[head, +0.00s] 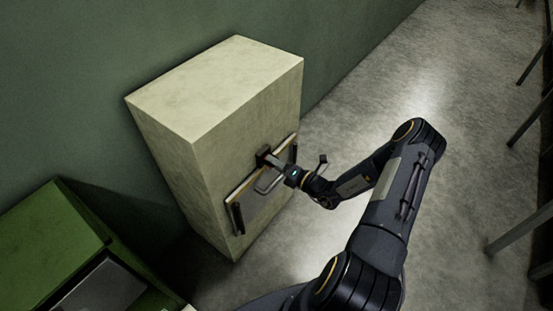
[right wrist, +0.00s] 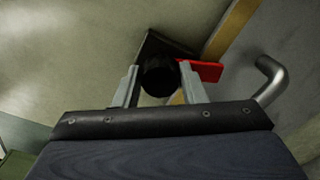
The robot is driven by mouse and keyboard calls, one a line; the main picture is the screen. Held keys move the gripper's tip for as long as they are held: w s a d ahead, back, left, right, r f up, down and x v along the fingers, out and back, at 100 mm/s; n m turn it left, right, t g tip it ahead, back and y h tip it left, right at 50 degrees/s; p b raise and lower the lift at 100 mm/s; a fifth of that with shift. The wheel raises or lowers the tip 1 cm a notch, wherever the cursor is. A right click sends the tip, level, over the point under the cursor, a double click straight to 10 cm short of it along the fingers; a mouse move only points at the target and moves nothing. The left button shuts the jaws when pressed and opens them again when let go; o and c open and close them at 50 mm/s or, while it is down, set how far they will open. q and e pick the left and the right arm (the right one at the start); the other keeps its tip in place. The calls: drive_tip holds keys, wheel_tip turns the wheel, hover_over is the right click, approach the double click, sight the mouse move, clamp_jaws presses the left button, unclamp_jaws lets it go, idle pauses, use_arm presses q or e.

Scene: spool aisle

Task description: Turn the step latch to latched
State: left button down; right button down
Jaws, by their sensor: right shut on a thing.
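The step latch (right wrist: 158,78) shows in the right wrist view as a round black knob in front of a dark plate, with a red piece (right wrist: 207,71) sticking out to its right. In the head view the latch (head: 263,153) is a small dark part at the upper edge of the folded step panel (head: 262,203) on the beige cabinet. My right gripper (right wrist: 160,84) has one finger on each side of the knob and is shut on it. The gripper (head: 277,166) hides part of the latch in the head view. My left gripper is not in view.
A bent grey handle (right wrist: 271,80) stands out from the panel, close to the right finger. The beige cabinet (head: 220,88) stands by the green wall (head: 90,70). A green cabinet (head: 50,225) is at lower left. The floor (head: 370,80) to the right is clear near the cabinet; metal legs stand farther right.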

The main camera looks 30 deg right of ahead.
drive_tip(key=shift+m+p, duration=0.6)
drive_tip(key=shift+m, duration=1.3)
drive_tip(key=shift+f, duration=0.1)
drive_tip(key=c, duration=0.9)
unclamp_jaws()
drive_tip(key=shift+s, duration=0.1)
drive_tip(key=v, duration=0.7)
drive_tip(key=shift+s+d+p, duration=0.15)
drive_tip(key=shift+s+p, duration=0.15)
drive_tip(key=shift+p, duration=0.1)
